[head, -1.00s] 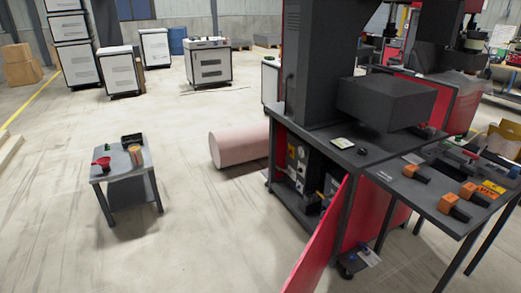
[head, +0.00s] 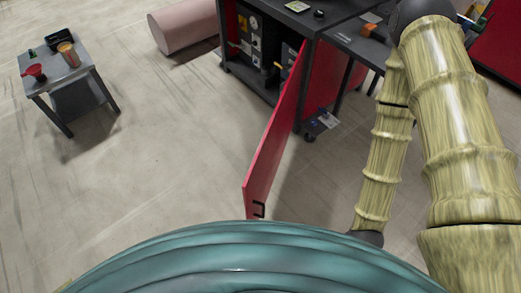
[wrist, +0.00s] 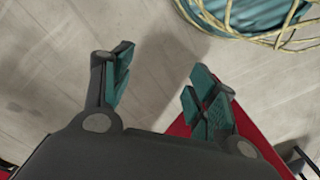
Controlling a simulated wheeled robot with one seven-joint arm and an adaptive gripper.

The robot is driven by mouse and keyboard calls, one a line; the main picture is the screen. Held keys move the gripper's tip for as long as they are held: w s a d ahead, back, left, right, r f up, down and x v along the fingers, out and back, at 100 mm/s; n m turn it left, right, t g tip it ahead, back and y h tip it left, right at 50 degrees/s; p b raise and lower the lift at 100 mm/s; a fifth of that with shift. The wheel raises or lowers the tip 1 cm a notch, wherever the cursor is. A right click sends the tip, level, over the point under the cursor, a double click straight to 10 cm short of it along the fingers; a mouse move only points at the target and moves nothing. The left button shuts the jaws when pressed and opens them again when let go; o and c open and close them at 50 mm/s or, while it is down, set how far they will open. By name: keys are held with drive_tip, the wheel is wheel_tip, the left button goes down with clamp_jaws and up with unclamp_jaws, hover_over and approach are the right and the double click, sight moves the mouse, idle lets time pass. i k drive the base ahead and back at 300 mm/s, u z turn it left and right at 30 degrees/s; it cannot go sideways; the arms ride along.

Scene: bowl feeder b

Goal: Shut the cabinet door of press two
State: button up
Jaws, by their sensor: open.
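The red cabinet door (head: 272,150) of the near press stands wide open in the head view, its free edge toward me. A small black handle (head: 259,209) is low on that free end. No label shows which press this is. The open cabinet (head: 258,55) shows grey units inside. My gripper (wrist: 160,76) is open and empty in the wrist view, with bare floor between its teal fingertips. A red panel (wrist: 257,142), apparently the door, lies behind and beside the right finger; I cannot tell if they touch. The gripper is not distinguishable in the head view.
A small grey table (head: 60,78) with a red funnel-like item and containers stands at the left. A pink cylinder (head: 183,30) lies by the cabinet. A side table (head: 352,44) stands right of the press. The floor left of the door is clear.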

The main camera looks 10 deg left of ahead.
sight(256, 185)
drive_tip(key=z, duration=1.35)
drive_tip(key=k, duration=0.75)
drive_tip(key=u, duration=1.6)
